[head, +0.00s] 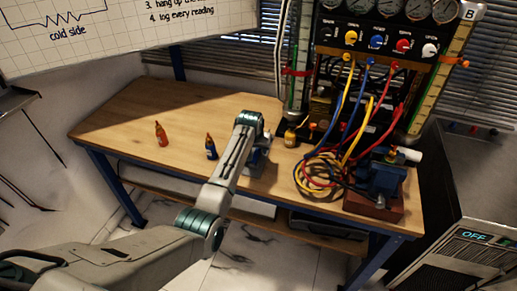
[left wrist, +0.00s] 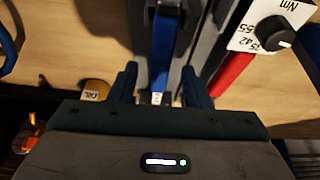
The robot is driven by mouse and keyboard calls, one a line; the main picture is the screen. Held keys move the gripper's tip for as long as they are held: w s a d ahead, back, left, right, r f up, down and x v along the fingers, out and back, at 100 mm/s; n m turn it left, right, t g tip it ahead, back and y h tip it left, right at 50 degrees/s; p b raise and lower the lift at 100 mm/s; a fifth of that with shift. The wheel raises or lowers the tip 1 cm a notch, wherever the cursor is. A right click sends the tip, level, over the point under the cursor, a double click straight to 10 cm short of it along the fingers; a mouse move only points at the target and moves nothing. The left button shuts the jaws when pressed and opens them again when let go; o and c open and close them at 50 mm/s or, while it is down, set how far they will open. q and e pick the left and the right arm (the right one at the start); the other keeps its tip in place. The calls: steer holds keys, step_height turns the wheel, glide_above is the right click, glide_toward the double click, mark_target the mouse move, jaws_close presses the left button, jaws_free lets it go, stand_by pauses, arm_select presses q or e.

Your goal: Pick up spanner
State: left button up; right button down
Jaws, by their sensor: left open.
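My left gripper (head: 258,158) is low over the wooden bench, between the small blue bottle and the gauge rig. In the left wrist view my left gripper (left wrist: 160,82) has its two dark fingers apart. A long blue bar (left wrist: 162,45) with a small white label at its near end lies in the gap between them. It may be the spanner's handle, but I cannot tell for certain. I see no clear contact with the fingers. In the head view my arm hides most of this spot. My right gripper is in neither view.
A dial with an Nm scale (left wrist: 275,32) and a red handle (left wrist: 232,72) sit right of the fingers. An orange bottle (head: 161,134), a blue bottle (head: 211,147) and a yellow bottle (head: 290,137) stand on the bench (head: 125,125). Hoses (head: 315,172) and a blue vice (head: 380,180) crowd the right.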

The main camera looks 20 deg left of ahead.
arm_select(q)
steer(key=shift+f, duration=0.25)
stand_by(0.3)
jaws_close()
